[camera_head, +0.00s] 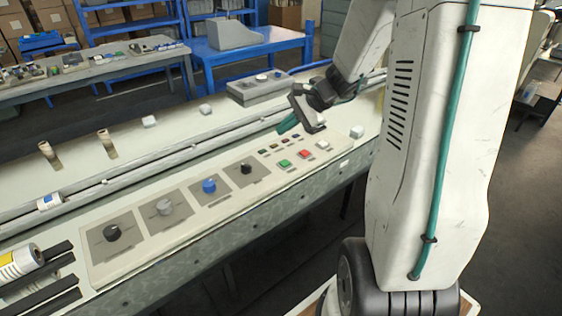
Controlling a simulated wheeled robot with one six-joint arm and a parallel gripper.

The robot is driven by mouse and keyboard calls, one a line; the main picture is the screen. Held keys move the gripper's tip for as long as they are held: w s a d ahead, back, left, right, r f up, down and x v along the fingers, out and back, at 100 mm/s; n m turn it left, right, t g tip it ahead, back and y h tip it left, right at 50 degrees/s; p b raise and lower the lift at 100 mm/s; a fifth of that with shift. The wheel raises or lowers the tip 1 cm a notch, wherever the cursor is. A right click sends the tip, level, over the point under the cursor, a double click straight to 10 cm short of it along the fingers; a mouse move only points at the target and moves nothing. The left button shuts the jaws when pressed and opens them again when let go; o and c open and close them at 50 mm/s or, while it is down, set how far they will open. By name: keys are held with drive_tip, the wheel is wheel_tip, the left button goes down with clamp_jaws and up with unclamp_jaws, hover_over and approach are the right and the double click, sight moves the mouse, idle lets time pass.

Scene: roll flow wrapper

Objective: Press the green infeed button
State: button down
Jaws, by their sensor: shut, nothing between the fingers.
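The green button (284,163) sits near the right end of the long beige control panel (140,262), on the edge closer to me. A red button (297,148) is just beyond it, up and to the right. My gripper (288,124) is shut and empty. It appears above the far side of the panel's right end, up from the green button in the picture, with a visible gap between them. The green button is not covered by the gripper. The gripper's exact height above the panel is hard to tell.
White buttons (323,145) and small dark indicators lie around the red button. Black, silver and blue knobs (209,186) run leftward along the panel. A rail (150,160) passes behind it. A grey control box (260,86) stands at the back. My arm fills the right side.

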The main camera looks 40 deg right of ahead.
sight(289, 163)
drive_tip(key=shift+w+d+f+m+t, duration=0.2)
drive_tip(key=shift+d+f+m, duration=0.15)
drive_tip(key=shift+d, duration=0.2)
drive_tip(key=shift+w+d+f+m+t, duration=0.15)
drive_tip(key=shift+d+f+m, duration=0.15)
drive_tip(key=shift+d, duration=0.2)
drive_tip(key=shift+f, duration=4.4)
drive_tip(key=shift+f, duration=0.1)
drive_tip(key=shift+f, duration=0.3)
